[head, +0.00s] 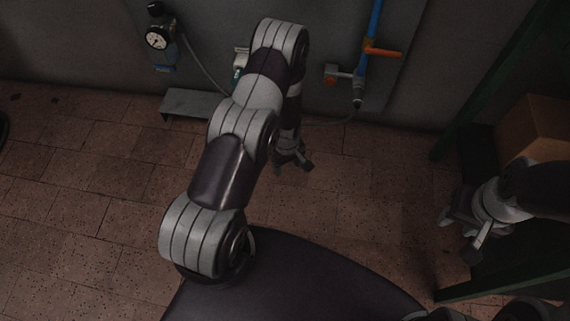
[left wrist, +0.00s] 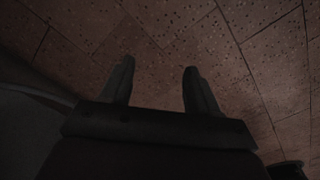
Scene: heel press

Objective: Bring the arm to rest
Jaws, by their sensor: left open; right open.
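My left arm reaches forward from the bottom of the head view, bends at the top and hangs down. Its gripper (head: 294,165) points at the floor and is empty. In the left wrist view the two fingers of this gripper (left wrist: 158,90) stand apart, with only floor tiles beyond them. My right gripper (head: 465,232) is at the right of the head view, its fingers spread, with nothing seen between them. It appears in front of a dark shelf; how far apart they are I cannot tell.
A gauge (head: 157,38) hangs on the back wall at the left. A blue pipe (head: 375,20) with an orange valve handle (head: 383,52) runs down the wall. A grey metal step (head: 190,103) stands at its foot. A cardboard box (head: 535,128) sits on a green-framed rack (head: 480,90).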

